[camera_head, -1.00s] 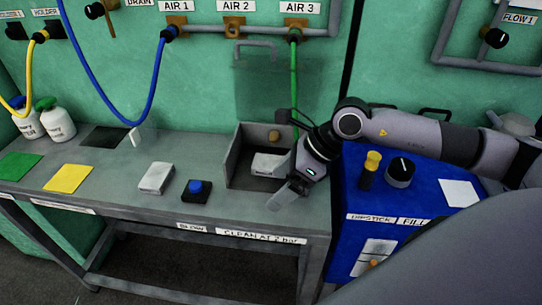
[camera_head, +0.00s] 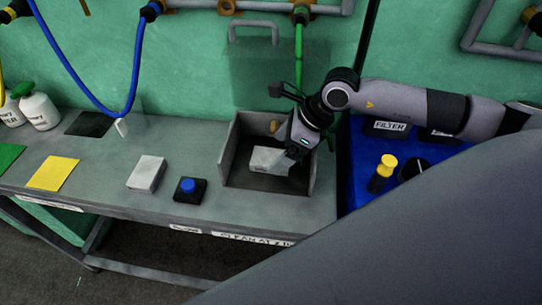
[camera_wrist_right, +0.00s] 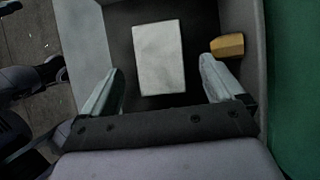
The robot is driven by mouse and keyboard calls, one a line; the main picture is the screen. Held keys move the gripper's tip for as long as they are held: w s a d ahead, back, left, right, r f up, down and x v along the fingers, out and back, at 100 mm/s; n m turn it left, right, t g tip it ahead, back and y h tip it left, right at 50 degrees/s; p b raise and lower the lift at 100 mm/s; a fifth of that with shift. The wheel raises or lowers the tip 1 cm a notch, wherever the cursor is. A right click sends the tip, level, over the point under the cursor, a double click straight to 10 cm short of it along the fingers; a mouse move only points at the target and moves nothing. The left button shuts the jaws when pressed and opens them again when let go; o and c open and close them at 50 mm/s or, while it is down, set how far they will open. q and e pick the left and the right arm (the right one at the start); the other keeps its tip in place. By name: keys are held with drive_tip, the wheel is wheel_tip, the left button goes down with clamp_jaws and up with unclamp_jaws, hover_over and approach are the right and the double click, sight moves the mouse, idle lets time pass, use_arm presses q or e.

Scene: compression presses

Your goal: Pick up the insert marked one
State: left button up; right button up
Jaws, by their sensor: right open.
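A light grey block (camera_head: 268,160) lies in the open grey bin on the bench. It also shows in the right wrist view as a pale rectangle (camera_wrist_right: 159,57). Another light grey block (camera_head: 147,173) lies on the bench left of the bin. I cannot read a number on either block. My right gripper (camera_head: 292,160) is at the bin, above its right part. In the right wrist view my right gripper (camera_wrist_right: 164,88) is open, its two fingers apart on either side of the block's near end, with nothing held. My left gripper is not in view.
The grey bin (camera_head: 229,150) has raised walls, and a brass-coloured piece (camera_wrist_right: 227,45) sits at its side. A blue button (camera_head: 188,187) stands left of the bin. A blue cabinet (camera_head: 360,185) is to the right. A green hose (camera_head: 299,60) hangs behind.

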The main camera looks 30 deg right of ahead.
sight(271, 157)
drive_tip(key=shift+x, duration=1.55)
drive_tip(key=shift+w+r, duration=0.1)
drive_tip(key=c, duration=1.5)
drive_tip(key=shift+o, duration=0.2)
drive_tip(key=shift+a, duration=0.1)
drive_tip(key=shift+r, duration=0.15)
